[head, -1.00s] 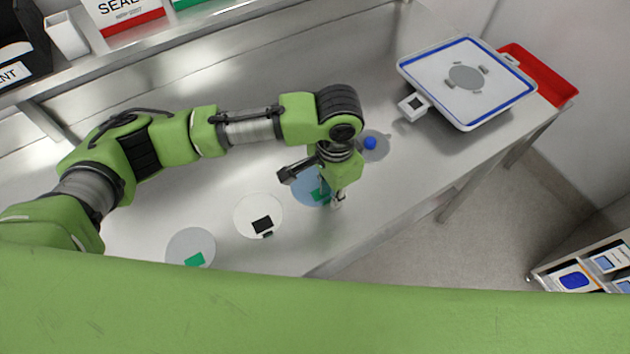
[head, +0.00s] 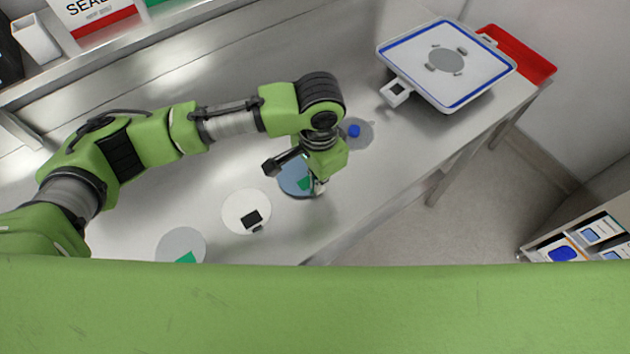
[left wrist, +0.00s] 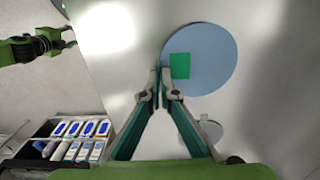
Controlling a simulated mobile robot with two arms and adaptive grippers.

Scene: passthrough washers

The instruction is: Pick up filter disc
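The blue disc (head: 291,181) with a green square lies in the middle of a row of discs on the steel table; it fills the upper right of the left wrist view (left wrist: 215,60). My left gripper (head: 320,187) is at the disc's near right edge. In the left wrist view its fingertips (left wrist: 161,72) are drawn together at the disc's edge beside the green square, and seem shut on it. The disc looks slightly raised, with a dark band under its rim. My right gripper (left wrist: 66,40) seems to show small at the upper left there; its fingers are unclear.
A white, blue-rimmed tray (head: 420,60) and a red bin (head: 525,65) stand at the right end.

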